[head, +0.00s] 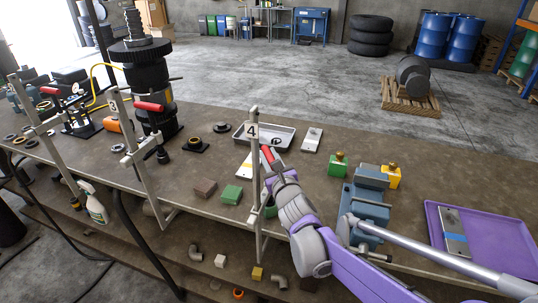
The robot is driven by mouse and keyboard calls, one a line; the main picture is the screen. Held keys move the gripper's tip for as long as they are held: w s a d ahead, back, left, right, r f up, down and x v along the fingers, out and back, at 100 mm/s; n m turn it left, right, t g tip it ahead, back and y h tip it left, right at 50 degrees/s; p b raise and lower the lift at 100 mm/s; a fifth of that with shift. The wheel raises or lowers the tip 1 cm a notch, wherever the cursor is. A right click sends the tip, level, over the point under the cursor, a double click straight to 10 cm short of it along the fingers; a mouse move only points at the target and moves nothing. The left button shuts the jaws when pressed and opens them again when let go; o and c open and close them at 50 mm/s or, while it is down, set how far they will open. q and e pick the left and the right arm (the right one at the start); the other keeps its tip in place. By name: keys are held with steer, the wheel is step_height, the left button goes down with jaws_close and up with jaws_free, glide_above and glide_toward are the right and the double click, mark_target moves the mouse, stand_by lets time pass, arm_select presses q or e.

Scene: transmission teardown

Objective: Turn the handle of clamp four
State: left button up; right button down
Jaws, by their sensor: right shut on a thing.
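Clamp four is an upright grey bar clamp (255,190) at the front edge of the workbench, with a label "4" near its top. Its red handle (267,154) shows just right of the bar, below the label. My right gripper (272,164) is at this red handle, shut on it, with the purple and grey arm reaching in from the lower right. The fingers are small and partly hidden by the wrist. My left gripper is not in view.
Other clamps with red handles (149,106) stand to the left along the bench (180,208). Behind clamp four is a grey tray (287,134). A blue vise (365,198) and a purple tray (505,252) are to the right. Green and brown blocks lie left of the clamp.

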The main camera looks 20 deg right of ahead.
steer(key=shift+f, duration=0.1)
steer(key=c, duration=0.7)
jaws_free()
steer(key=s, duration=1.1)
steer(key=shift+d, duration=0.25)
